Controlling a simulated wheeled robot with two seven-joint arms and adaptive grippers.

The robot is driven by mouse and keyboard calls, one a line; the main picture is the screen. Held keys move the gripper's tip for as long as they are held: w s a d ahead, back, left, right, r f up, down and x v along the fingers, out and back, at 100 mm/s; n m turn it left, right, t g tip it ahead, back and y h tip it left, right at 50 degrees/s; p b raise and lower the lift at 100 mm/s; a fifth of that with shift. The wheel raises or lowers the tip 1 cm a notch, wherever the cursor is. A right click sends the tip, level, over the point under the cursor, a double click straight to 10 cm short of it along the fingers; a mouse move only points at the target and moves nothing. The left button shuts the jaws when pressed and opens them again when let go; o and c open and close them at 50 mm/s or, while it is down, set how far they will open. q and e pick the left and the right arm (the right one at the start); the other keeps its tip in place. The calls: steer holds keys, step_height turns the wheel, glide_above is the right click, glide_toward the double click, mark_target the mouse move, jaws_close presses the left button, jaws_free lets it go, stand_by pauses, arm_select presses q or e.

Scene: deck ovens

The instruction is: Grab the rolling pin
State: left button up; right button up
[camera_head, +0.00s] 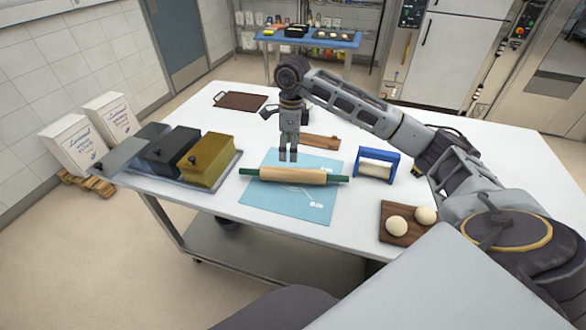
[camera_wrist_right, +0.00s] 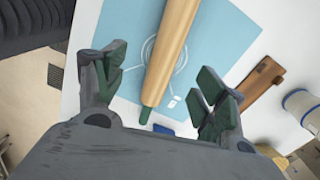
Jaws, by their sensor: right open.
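The rolling pin (camera_head: 293,175) has a pale wooden barrel and green handles. It lies across a light blue mat (camera_head: 285,206) on the white table. My right gripper (camera_head: 288,156) points down above the mat, just behind the pin's barrel in the head view. In the right wrist view the gripper (camera_wrist_right: 160,92) is open, its two fingers apart on either side of the pin. The pin (camera_wrist_right: 170,50) shows there with one green handle (camera_wrist_right: 145,115) toward the palm; nothing is gripped. My left gripper is not in view.
A blue-framed tool (camera_head: 377,164) stands right of the mat, and a wooden board (camera_head: 320,142) lies behind it. Dough balls (camera_head: 397,226) sit on a dark board at front right. Black and yellow tins (camera_head: 206,160) stand on a tray at left.

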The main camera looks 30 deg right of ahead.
mark_target(293, 170)
steer(key=f, duration=0.2)
steer(key=d+f, duration=0.1)
steer(key=f, duration=0.4)
steer(key=shift+w+d+p, duration=0.1)
steer(key=shift+d+p, duration=0.15)
steer(key=shift+p, duration=0.1)
steer(key=shift+f, duration=0.5)
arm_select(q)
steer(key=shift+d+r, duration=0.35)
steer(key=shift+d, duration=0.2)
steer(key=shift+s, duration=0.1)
